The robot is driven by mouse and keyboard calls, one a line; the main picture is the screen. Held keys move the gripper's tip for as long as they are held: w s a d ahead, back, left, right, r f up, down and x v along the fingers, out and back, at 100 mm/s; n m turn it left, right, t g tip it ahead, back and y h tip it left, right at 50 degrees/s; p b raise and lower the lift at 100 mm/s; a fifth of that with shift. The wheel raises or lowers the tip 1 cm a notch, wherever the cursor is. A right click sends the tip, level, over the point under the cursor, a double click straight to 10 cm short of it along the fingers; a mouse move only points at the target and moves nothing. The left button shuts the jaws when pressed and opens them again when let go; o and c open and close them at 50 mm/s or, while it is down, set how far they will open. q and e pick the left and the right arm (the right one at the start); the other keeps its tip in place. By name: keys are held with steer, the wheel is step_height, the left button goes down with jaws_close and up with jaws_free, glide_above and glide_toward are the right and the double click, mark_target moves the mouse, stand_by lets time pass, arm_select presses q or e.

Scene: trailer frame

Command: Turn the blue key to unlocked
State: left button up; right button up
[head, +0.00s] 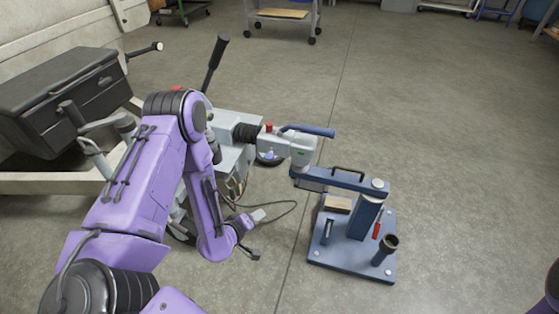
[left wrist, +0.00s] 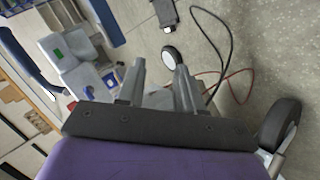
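A small blue part (head: 268,154), which looks like the blue key, sits low on the pale trailer coupling (head: 302,148). In the left wrist view a small blue and white part (left wrist: 112,79) shows beside the coupling, left of the fingers. It is too small to tell which way the key is turned. My left gripper (head: 260,215) is below and apart from the coupling. In the left wrist view its two fingers (left wrist: 160,80) stand apart with nothing held between them. My right gripper is out of view.
A blue handle (head: 308,130) tops the coupling. A blue stand (head: 350,255) with an upright post is to the right. A dark cable (left wrist: 231,55) loops near my left gripper. A black box (head: 65,95) is at the left. Floor at the right is clear.

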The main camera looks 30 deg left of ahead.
arm_select(q)
steer(key=w+a+r+n+t, duration=0.2)
steer(key=w+a+r+t, duration=0.1)
steer(key=w, duration=0.2)
steer(key=n+t+h+b, duration=0.1)
steer(key=t+h, duration=0.2)
steer(key=t, duration=0.1)
glide_toward(269, 156)
steer(key=w, duration=0.3)
steer(key=w+d+b, duration=0.1)
steer(key=w, duration=0.2)
steer(key=w+b, duration=0.1)
steer(key=w, duration=0.2)
steer(key=shift+d+f, duration=0.15)
steer(key=shift+d, duration=0.05)
steer(key=shift+w+d, duration=0.1)
steer(key=shift+w, duration=0.5)
jaws_close()
